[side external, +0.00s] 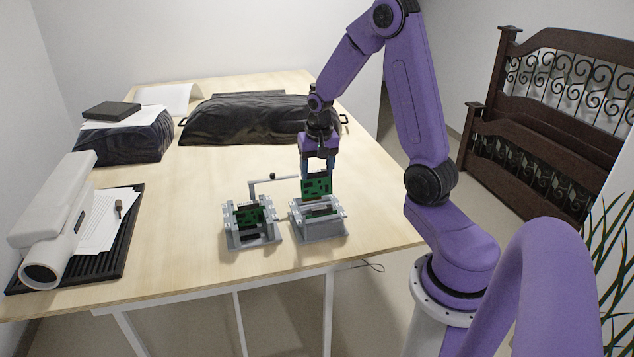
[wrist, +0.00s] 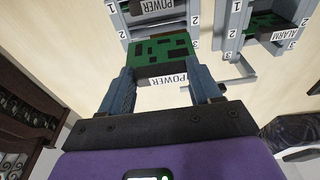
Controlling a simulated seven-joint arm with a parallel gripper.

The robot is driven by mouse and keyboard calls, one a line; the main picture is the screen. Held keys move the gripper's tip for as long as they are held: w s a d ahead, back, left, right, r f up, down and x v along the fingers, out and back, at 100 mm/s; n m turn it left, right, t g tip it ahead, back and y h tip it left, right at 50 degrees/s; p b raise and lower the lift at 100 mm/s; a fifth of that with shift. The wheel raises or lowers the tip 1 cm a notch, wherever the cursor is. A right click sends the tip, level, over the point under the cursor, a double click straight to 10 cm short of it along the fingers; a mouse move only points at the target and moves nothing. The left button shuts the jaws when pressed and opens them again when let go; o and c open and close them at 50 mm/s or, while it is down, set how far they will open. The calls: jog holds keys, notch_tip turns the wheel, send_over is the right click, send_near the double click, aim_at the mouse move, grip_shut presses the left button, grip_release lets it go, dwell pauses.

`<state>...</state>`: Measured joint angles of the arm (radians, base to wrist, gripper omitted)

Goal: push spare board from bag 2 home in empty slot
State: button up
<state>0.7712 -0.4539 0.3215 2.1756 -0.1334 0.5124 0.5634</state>
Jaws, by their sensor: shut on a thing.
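My gripper (side external: 318,168) is shut on a green circuit board (side external: 317,187), holding it by its upper edge over the right-hand grey rack (side external: 320,229). The board hangs roughly upright. I cannot tell whether its lower edge is inside a slot. In the wrist view the board (wrist: 160,48) is between my gripper's fingers (wrist: 160,80) and hides part of the rack (wrist: 112,22) below.
A thin grey bracket (side external: 272,182) with a dark knob stands behind the racks. Black bags lie at the back (side external: 235,118) and the left (side external: 125,140). A white cylinder device (side external: 58,220) and papers (side external: 110,222) lie on a dark mat. Bare tabletop surrounds the racks.

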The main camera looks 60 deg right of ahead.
jog(key=shift+w+r, duration=0.1)
jog(key=shift+r, duration=0.45)
jog(key=w+a+r+t+h, duration=0.1)
jog(key=w+a+r, duration=0.1)
jog(key=w+a, duration=0.45)
jog(key=w+a+r, duration=0.1)
jog(key=w+a, duration=0.3)
jog(key=a, duration=0.5)
jog(key=shift+s+a+x, duration=0.1)
jog(key=shift+a+x, duration=0.05)
jog(key=shift+x, duration=0.55)
jog(key=shift+s+a+x, duration=0.1)
jog(key=shift+x, duration=0.65)
jog(key=shift+s+a+x, duration=0.1)
jog(key=shift+a+x, duration=0.05)
jog(key=shift+x, duration=0.55)
notch_tip(320, 180, down, 7)
dwell(3.4)
